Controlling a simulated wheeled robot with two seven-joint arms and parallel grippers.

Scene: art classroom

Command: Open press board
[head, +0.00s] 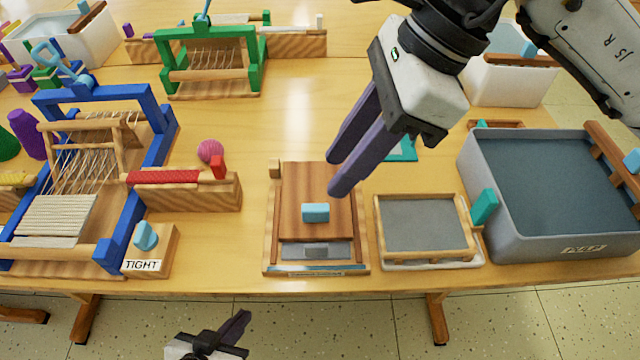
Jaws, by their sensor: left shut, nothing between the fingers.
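The press (364,262) is a small wooden frame near the table's front edge. Its brown press board (291,212) lies flat over most of it, with a light blue handle block (315,212) near the board's front. A grey strip shows in front of the board. My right gripper (337,175) reaches in from the upper right. Its two purple fingers are parallel with a narrow gap and nothing visible between them. The tips appear over the board's right edge, behind and right of the handle, apart from it. My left gripper (240,325) is low, in front of the table, shut and empty.
A framed grey screen (424,258) and a grey tub (520,246) stand to the right. A blue loom (105,250), a block labelled TIGHT (165,262) and a pink yarn ball (210,151) are to the left. Bare tabletop (305,100) lies behind the press.

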